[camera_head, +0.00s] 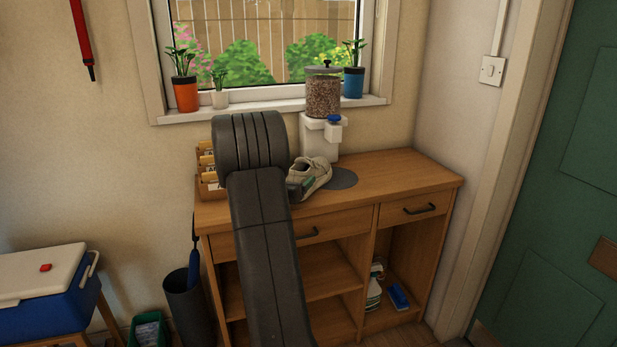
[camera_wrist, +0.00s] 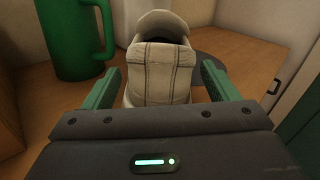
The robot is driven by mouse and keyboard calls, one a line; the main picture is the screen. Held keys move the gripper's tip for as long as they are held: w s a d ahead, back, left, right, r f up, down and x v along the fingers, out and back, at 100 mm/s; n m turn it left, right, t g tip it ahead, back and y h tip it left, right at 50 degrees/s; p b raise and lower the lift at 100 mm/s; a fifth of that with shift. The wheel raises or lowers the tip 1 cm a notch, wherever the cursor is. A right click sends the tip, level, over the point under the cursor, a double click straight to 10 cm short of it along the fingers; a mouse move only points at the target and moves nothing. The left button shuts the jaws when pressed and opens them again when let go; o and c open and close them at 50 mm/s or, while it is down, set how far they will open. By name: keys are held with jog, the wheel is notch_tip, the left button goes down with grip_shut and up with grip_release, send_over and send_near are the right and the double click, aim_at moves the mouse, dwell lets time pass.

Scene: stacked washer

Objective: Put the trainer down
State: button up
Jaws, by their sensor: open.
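The trainer (camera_head: 316,172), a pale cream shoe, rests on the wooden cabinet top (camera_head: 400,175) below the window. It sits at the left side of a dark grey round mat (camera_head: 344,180); whether it overlaps the mat is unclear. In the wrist view the trainer (camera_wrist: 160,72) lies between the two green fingers of my gripper (camera_wrist: 159,82), one on each side. The fingers are open, with a visible gap on both sides of the shoe. In the head view my arm hides most of my gripper (camera_head: 298,186).
A dispenser (camera_head: 322,100) stands behind the trainer. A green container (camera_wrist: 80,40) stands close by my left finger in the wrist view. A file rack (camera_head: 208,175) is at the cabinet's left. The cabinet top is clear to the right.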

jog(key=c, duration=1.5)
jog(key=shift+o, duration=0.2)
